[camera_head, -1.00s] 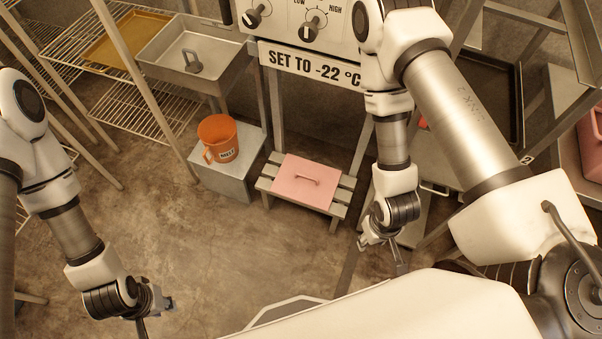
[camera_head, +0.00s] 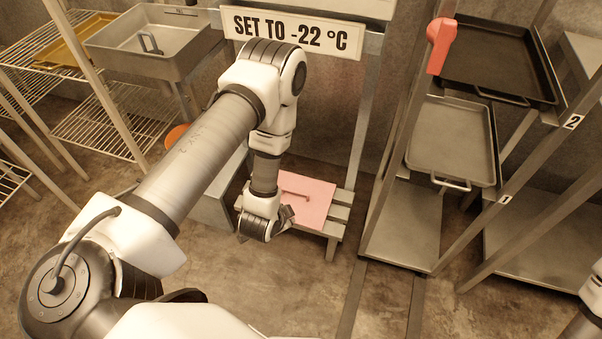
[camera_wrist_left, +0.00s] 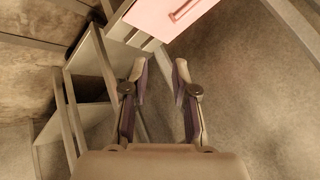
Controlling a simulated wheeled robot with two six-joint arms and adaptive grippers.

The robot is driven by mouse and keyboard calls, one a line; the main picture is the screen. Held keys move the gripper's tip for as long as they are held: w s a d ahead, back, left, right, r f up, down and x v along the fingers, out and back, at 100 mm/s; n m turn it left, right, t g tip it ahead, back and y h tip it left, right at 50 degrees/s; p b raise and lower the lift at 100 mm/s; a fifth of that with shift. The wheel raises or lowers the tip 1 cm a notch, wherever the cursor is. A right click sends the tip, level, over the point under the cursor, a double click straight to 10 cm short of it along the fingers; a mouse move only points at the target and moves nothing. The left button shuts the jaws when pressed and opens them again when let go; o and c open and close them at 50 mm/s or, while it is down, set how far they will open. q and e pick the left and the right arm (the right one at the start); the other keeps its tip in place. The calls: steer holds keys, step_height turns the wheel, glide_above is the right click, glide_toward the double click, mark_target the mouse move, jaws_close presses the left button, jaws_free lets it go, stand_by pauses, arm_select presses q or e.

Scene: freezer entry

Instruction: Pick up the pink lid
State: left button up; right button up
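The pink lid (camera_head: 318,206) is a flat square plate with a bar handle on top. It lies on a low slatted bench (camera_head: 338,213). My left gripper (camera_head: 288,214) hangs at the lid's left front side in the head view and hides part of it. In the left wrist view the gripper (camera_wrist_left: 160,72) is open and empty, its two fingers well apart. The lid (camera_wrist_left: 168,14) shows there beyond the fingertips, cut off by the top edge. My right gripper is out of view; only a piece of that arm shows at the lower right edge.
An orange mug (camera_head: 174,134) is mostly hidden behind my left arm, by a grey box (camera_head: 212,210). A rack at right holds a dark tray (camera_head: 490,62) and a grey tray (camera_head: 452,142). A red piece (camera_head: 439,46) sits on its post. Floor before the bench is open.

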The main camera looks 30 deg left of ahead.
mark_target(295, 191)
arm_select(q)
steer(key=w+a+f+m+t+y+b, duration=0.1)
steer(key=w+a+f+m+t+b, duration=0.1)
steer(key=f+b, duration=0.4)
steer(key=w+a+f+m+t+y+b, duration=0.1)
steer(key=w+a+f+m+b, duration=0.1)
steer(key=w+f+b, duration=0.3)
steer(key=w+a+f+m+t+b, duration=0.1)
steer(key=w+a+f+t+b, duration=0.1)
steer(key=f+b, duration=0.4)
steer(key=shift+w+a+f+m+t+y+b, duration=0.2)
steer(key=shift+w+a+b, duration=0.15)
steer(key=shift+w, duration=0.25)
steer(key=shift+w+a+f+m+t+y+b, duration=0.1)
steer(key=shift+w+a+m+y+b, duration=0.1)
steer(key=shift+w+b, duration=0.3)
steer(key=shift+m+t, duration=0.4)
steer(key=b+x, duration=0.5)
steer(key=x, duration=0.3)
steer(key=shift+a+r, duration=0.15)
steer(key=shift+a, duration=0.1)
steer(key=shift+w, duration=0.35)
steer(key=shift+a, duration=0.1)
steer(key=shift+r, duration=0.1)
jaws_close()
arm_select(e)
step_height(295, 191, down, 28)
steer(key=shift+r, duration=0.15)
